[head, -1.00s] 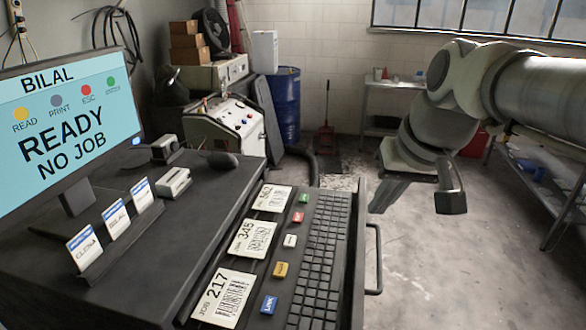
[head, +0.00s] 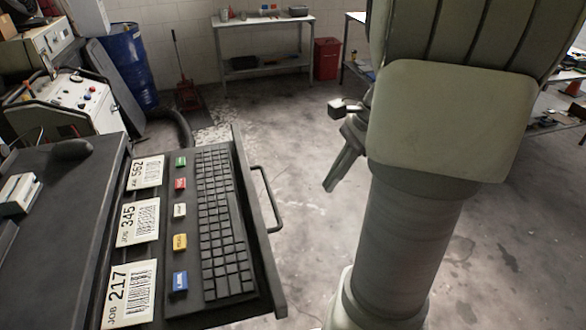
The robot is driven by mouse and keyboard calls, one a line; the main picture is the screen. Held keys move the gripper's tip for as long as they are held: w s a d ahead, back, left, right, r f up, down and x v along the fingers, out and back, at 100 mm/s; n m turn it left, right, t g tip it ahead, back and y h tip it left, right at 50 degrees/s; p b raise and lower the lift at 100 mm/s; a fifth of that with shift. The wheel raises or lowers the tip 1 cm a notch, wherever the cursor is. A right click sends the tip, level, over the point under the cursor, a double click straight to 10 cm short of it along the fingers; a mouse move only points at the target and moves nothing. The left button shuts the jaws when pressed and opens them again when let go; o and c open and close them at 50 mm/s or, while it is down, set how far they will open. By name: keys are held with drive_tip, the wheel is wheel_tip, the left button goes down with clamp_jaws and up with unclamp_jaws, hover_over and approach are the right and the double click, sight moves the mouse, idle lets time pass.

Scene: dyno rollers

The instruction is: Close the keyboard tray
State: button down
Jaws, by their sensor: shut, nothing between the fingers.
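The keyboard tray (head: 272,290) is pulled out from the right side of the dark desk (head: 60,240) in the head view. It holds a black keyboard (head: 218,220), a column of small coloured blocks and several job cards. A bar handle (head: 270,205) sticks out from the tray's right-hand front. My gripper (head: 332,183) is shut and empty, pointing down over open floor. It is to the right of the handle in the picture and apart from it. My arm hides part of the gripper.
A red-handled jack (head: 187,95), a blue drum (head: 125,60) and a control cabinet (head: 65,105) stand behind the desk. A bench (head: 262,22) and a red bin (head: 326,58) stand at the back. The floor right of the tray is clear.

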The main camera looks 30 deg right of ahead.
drive_tip(key=w+a+f, duration=0.2)
drive_tip(key=a+f, duration=0.5)
drive_tip(key=shift+a, duration=0.35)
drive_tip(key=shift+w, duration=0.15)
